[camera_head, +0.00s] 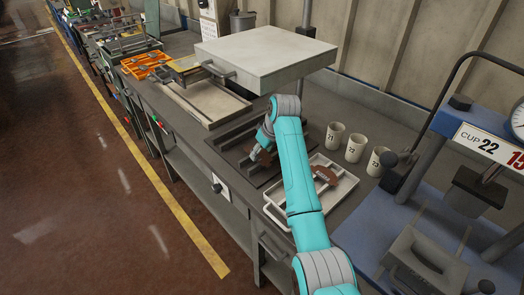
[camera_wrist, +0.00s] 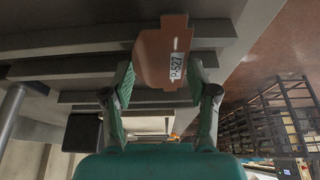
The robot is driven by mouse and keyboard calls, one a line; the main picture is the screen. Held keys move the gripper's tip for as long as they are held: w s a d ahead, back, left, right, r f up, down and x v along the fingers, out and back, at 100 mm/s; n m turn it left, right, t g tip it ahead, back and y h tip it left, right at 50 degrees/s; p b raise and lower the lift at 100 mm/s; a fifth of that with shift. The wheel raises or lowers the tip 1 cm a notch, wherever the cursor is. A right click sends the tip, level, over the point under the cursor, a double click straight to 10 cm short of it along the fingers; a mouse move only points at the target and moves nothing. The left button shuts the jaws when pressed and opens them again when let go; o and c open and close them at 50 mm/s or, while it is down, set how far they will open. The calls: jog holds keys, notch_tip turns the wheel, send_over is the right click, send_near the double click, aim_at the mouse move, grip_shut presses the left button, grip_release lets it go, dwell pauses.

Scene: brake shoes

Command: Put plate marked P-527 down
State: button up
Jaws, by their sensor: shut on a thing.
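The plate marked P-527 (camera_wrist: 152,58) is a flat reddish-brown piece with a notched edge and a white label reading P-527. In the wrist view it sits between the green-padded fingertips of my gripper (camera_wrist: 162,78), which is shut on it. In the head view my gripper (camera_head: 264,146) is low over a dark ribbed fixture (camera_head: 236,136) on the bench, and the plate (camera_head: 262,157) shows beside it, partly hidden by my arm. Grey bars lie behind the plate in the wrist view. I cannot tell whether the plate touches them.
A white tray (camera_head: 345,190) holds another brown plate (camera_head: 324,176), partly behind my arm. Several cups (camera_head: 334,136) stand beyond the tray. A blue press stand (camera_head: 440,225) is at right.

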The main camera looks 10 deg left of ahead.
jog(key=o, duration=1.4)
jog(key=shift+f, duration=0.15)
jog(key=v, duration=1.2)
